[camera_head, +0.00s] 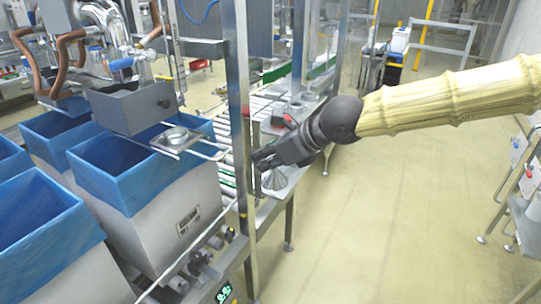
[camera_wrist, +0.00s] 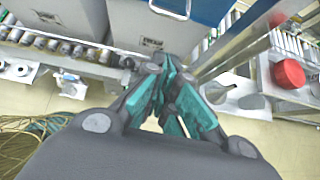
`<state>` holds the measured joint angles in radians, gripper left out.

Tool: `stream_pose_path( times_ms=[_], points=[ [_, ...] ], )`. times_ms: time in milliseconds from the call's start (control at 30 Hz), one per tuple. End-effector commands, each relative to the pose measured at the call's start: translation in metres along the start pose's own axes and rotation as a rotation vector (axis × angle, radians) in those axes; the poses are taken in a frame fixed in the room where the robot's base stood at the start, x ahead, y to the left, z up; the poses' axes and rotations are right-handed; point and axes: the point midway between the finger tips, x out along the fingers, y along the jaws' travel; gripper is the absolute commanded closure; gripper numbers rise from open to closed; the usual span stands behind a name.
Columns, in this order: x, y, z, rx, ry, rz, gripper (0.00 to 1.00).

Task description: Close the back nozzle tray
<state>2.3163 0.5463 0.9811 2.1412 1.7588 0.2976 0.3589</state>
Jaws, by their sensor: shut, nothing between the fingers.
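A metal nozzle tray (camera_head: 176,141) with a round cup on it sticks out on thin rails below the grey filling head (camera_head: 131,103), above the corner of a blue-lined box. What looks like part of the tray shows at the top edge of the wrist view (camera_wrist: 172,10). My gripper (camera_head: 258,166) is beside the upright steel post, to the right of the tray and apart from it. In the wrist view my gripper (camera_wrist: 166,68) has its teal-padded fingers together, with nothing held. I cannot tell its exact depth relative to the post.
The steel post (camera_head: 239,110) stands between my gripper and the tray. Blue-lined boxes (camera_head: 133,170) stand at the left. A roller conveyor (camera_head: 272,118) runs behind. A red knob (camera_wrist: 289,74) is at the wrist view's right. Open floor (camera_head: 380,220) lies to the right.

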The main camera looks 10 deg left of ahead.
Motion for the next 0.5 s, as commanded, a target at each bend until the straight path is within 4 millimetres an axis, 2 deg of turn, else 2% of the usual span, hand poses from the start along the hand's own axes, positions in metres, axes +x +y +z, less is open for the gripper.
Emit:
stream_pose_path(
  times_ms=[500],
  points=[
    [0.059, 0.001, -0.001, -0.004, 0.002, 0.000, 1.00]
  ],
)
